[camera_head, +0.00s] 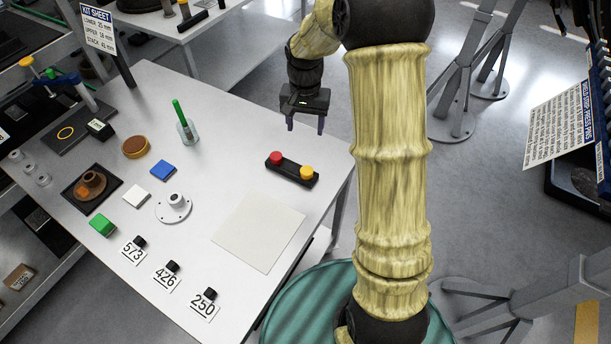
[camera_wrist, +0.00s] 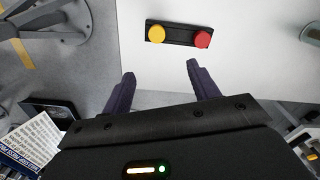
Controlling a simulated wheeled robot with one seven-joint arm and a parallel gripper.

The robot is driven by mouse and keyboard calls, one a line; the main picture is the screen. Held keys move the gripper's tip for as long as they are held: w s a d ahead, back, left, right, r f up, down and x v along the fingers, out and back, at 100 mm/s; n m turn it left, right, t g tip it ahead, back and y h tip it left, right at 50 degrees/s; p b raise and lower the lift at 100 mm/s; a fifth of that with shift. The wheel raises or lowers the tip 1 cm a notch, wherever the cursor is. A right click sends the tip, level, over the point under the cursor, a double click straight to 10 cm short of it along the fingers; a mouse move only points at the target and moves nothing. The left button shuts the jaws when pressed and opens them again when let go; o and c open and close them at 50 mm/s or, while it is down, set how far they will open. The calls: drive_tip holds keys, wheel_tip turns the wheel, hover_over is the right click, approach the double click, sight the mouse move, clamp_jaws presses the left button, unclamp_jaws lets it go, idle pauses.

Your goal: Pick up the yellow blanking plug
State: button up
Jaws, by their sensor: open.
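The yellow blanking plug (camera_head: 306,172) sits at the right end of a black holder (camera_head: 291,168) on the white table. A red plug (camera_head: 276,158) sits at the other end of the same holder. In the wrist view the yellow plug (camera_wrist: 156,33) is on the left and the red plug (camera_wrist: 202,39) on the right. My gripper (camera_head: 305,127) is open and empty near the table's right edge. In the wrist view its fingers (camera_wrist: 160,70) are apart from the holder, with the yellow plug beyond the gap between them.
A beige sheet (camera_head: 258,232) lies on the table in front of the holder. A green rod in a stand (camera_head: 184,122), a flanged part (camera_head: 174,207) and number cards (camera_head: 167,277) stand farther left. The table around the holder is clear.

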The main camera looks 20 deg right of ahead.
drive_tip(key=shift+w+d+f, duration=0.15)
drive_tip(key=shift+w+d, duration=0.05)
drive_tip(key=shift+w, duration=0.1)
drive_tip(key=shift+s, duration=0.1)
drive_tip(key=shift+a, duration=0.1)
drive_tip(key=p, duration=0.3)
hover_over(307, 170)
drive_tip(key=w, duration=0.1)
wheel_tip(307, 170, down, 12)
drive_tip(key=shift+w+f, duration=0.15)
drive_tip(key=f+p, duration=0.1)
drive_tip(key=f, duration=0.1)
drive_tip(key=s+f+p, duration=0.1)
drive_tip(key=f, duration=0.1)
drive_tip(key=shift+s+f, duration=0.1)
drive_tip(key=shift+s, duration=0.05)
drive_tip(key=shift+f, duration=0.45)
